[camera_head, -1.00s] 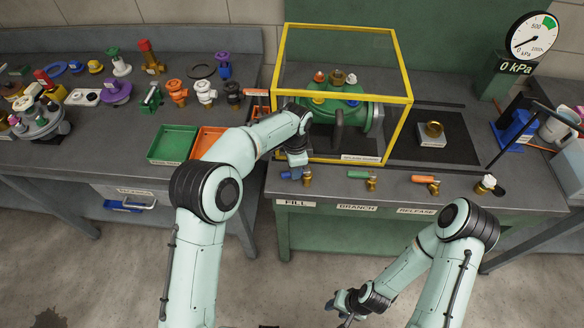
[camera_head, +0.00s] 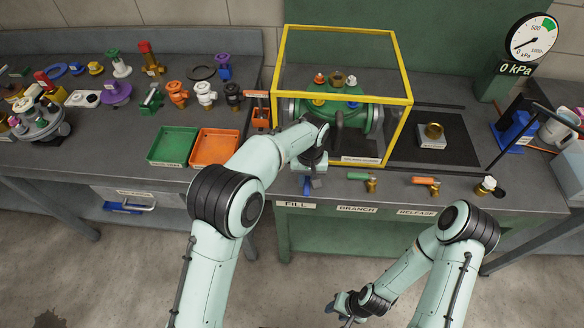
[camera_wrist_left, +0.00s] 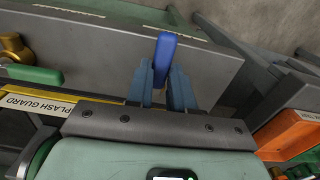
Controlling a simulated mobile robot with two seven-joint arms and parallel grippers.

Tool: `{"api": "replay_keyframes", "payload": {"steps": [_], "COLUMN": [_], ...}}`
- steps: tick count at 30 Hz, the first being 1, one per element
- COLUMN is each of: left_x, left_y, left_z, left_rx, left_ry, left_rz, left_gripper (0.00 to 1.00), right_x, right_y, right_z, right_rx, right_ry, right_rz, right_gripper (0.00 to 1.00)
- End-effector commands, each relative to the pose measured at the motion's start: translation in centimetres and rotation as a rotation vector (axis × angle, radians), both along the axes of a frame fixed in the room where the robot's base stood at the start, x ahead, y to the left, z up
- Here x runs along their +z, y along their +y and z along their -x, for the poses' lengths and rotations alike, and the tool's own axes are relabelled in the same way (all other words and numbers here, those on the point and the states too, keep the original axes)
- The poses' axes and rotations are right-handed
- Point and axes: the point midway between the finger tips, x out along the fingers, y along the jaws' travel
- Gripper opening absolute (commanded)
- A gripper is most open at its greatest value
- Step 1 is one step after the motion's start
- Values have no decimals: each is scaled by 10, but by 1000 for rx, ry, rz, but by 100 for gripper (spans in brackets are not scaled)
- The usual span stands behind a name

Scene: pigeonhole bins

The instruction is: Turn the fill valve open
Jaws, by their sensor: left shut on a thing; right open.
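The blue lever handle of the fill valve (camera_head: 306,185) stands at the bench's front edge above the FILL label (camera_head: 296,204). My left gripper (camera_head: 314,180) is shut on this handle. In the left wrist view the handle (camera_wrist_left: 165,50) sits between the two blue fingers (camera_wrist_left: 163,85) and sticks out past them. It now points toward the front edge of the bench. The brass valve body is hidden behind my gripper. My right gripper (camera_head: 348,304) is open and empty, low in front of the bench over the floor.
The green branch lever (camera_head: 360,176) and orange release lever (camera_head: 424,180) are to the right. A yellow-framed splash guard (camera_head: 411,100) encloses a green vessel behind my left gripper. The gauge (camera_head: 532,36) display reads 0 kPa. Green (camera_head: 172,160) and orange (camera_head: 190,160) trays lie left.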

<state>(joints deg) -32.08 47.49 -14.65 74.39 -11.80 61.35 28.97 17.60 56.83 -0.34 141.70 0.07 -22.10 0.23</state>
Motion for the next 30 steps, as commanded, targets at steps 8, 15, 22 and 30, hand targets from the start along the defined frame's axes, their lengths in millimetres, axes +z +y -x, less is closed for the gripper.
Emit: {"api": "replay_keyframes", "payload": {"steps": [8, 15, 22, 30], "left_x": [1, 1, 17, 51], "left_y": [-3, -2, -2, -2], "left_z": [-1, 0, -1, -3], "left_rx": [21, 19, 17, 18], "left_ry": [-4, -2, -4, -6], "left_rz": [8, 6, 5, 5], "left_gripper": [38, 38, 38, 38], "right_x": [0, 0, 9, 27], "right_y": [0, 0, 0, 0], "right_z": [0, 0, -9, -30], "right_rx": [0, 0, 0, 0], "right_ry": [0, 0, -10, -35], "right_rz": [0, 0, 0, 0], "right_gripper": [43, 43, 43, 43]}}
